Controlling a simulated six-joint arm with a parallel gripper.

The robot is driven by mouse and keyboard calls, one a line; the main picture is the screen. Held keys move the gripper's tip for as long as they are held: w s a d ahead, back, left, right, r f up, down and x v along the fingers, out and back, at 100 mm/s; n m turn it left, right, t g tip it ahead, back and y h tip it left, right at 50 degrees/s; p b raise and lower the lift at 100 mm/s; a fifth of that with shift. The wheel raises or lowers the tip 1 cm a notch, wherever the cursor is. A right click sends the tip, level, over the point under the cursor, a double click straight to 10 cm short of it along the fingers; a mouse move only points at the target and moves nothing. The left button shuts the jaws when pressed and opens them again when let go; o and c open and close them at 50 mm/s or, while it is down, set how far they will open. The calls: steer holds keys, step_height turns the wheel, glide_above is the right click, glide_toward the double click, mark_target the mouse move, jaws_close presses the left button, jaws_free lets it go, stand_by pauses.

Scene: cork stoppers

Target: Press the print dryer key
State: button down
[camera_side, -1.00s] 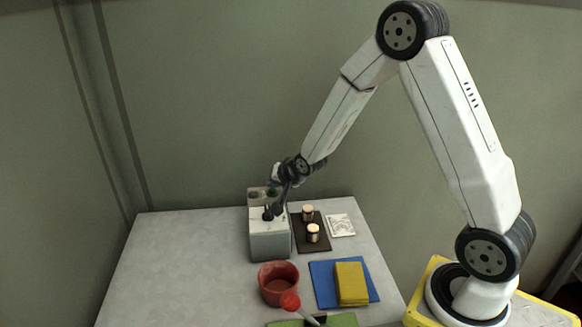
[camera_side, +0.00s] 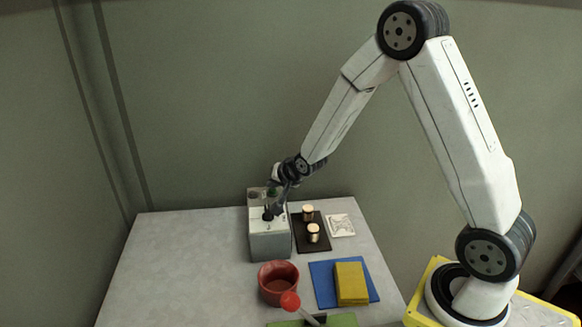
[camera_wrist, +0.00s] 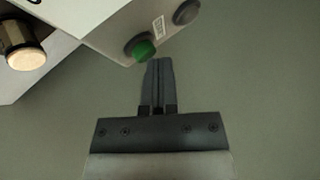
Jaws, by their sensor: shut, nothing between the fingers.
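The print dryer is a pale grey box (camera_side: 270,243) standing on the table, and it also shows in the wrist view (camera_wrist: 112,22). Its sloped face carries a green key (camera_wrist: 142,48) and a grey key (camera_wrist: 186,12), with a small printed label between them. In the side view the green key (camera_side: 273,191) is small, at the box's upper end. My gripper (camera_wrist: 158,62) is shut and empty, its fingertips close beside the green key in the wrist view. I cannot tell whether they touch it. In the side view my gripper (camera_side: 271,213) is over the box.
Two cork-topped pieces (camera_side: 313,233) stand on a dark tray (camera_side: 324,247) right of the box, beside a white patterned tile (camera_side: 341,225). A red bowl (camera_side: 278,291), a blue mat (camera_side: 322,283) with a yellow block (camera_side: 351,284), and a red-knobbed lever (camera_side: 290,301) lie nearer. The table's left side is clear.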

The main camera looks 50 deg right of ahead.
mark_target(274, 191)
steer(key=shift+r, duration=0.65)
steer(key=shift+r, duration=0.15)
steer(key=shift+r, duration=2.35)
steer(key=s+a+f+n+g, duration=0.1)
steer(key=s+a+n+g, duration=0.1)
steer(key=s, duration=0.5)
steer(key=s+a+f+n+g+y, duration=0.1)
steer(key=s+a+n+g, duration=0.1)
steer(key=s+a+n, duration=0.2)
steer(key=s+a+f+n+g, duration=0.1)
steer(key=s+a+n+g, duration=0.1)
steer(key=s, duration=0.8)
steer(key=a+n, duration=0.1)
steer(key=n, duration=0.1)
steer(key=shift+s+n, duration=0.15)
steer(key=shift+n, duration=0.25)
